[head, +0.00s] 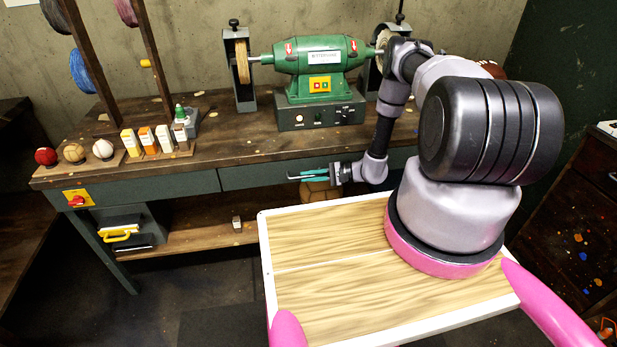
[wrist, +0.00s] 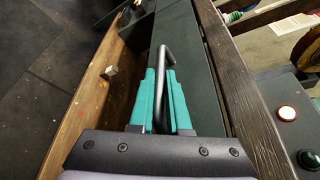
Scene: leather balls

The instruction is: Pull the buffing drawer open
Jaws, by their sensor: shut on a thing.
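The drawer (head: 255,177) has a dark green front under the wooden bench top, in the middle of the head view; I take it to be the buffing drawer, though no label shows. Its front also runs lengthwise through the wrist view (wrist: 191,50). My gripper (head: 295,176) reaches in from the right at the height of this front. In the wrist view its teal fingers (wrist: 160,75) are shut on a black bar handle (wrist: 163,56), one on each side of it. The drawer front looks about flush with the bench; I cannot see any gap.
A green buffing machine (head: 315,62) stands on the bench (head: 215,133), with balls and small boxes at the left. A lower wooden shelf (head: 200,220) runs beneath. Floor in front is clear.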

